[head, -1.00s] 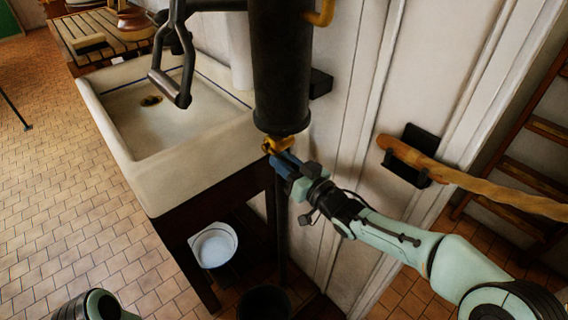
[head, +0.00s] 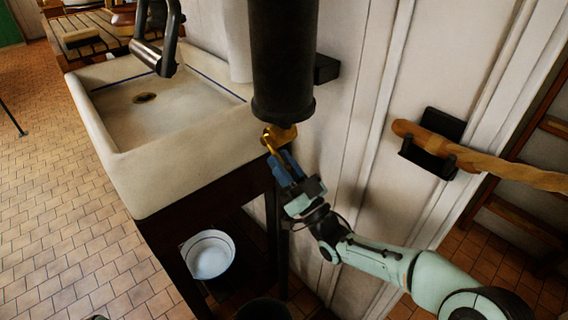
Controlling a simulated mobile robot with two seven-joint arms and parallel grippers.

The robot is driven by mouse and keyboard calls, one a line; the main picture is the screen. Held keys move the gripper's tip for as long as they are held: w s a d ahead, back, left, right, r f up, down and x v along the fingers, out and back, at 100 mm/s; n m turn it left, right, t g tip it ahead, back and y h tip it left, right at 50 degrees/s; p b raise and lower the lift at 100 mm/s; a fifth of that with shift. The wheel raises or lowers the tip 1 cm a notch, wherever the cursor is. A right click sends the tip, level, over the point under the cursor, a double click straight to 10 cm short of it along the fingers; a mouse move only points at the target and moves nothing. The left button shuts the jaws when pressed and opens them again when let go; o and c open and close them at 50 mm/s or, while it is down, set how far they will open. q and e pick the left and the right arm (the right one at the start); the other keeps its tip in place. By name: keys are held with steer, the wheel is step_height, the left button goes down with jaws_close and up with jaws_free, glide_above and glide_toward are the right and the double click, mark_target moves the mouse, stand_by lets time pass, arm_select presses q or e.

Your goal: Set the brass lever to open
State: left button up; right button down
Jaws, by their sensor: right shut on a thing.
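The brass lever (head: 270,141) sits at the brass fitting under a dark upright cylinder (head: 283,65), right of the sink. It slants down and to the right from the fitting, and its lower end is hidden by my gripper. My right gripper (head: 283,162), with blue fingers, is shut on the lever from below right. My left gripper is out of view; only a small dark part shows at the bottom edge.
A white sink (head: 105,140) on a dark wooden stand is left of the cylinder. A white enamel basin (head: 209,256) is on the shelf below. A wooden pole (head: 500,168) rests in a black wall bracket at right. A dark bucket (head: 263,309) stands at the bottom.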

steer(key=shift+w+f+t+y, duration=0.1)
steer(key=shift+f+t+y, duration=0.1)
steer(key=shift+t+y, duration=0.15)
stand_by(0.3)
steer(key=c, duration=1.1)
jaws_free()
steer(key=shift+c, duration=0.2)
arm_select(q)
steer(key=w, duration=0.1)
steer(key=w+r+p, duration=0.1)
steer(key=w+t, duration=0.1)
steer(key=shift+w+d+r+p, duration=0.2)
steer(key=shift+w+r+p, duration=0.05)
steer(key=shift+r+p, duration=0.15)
arm_select(e)
steer(key=v, duration=1.3)
steer(key=shift+s, duration=0.2)
steer(key=shift+f, duration=0.1)
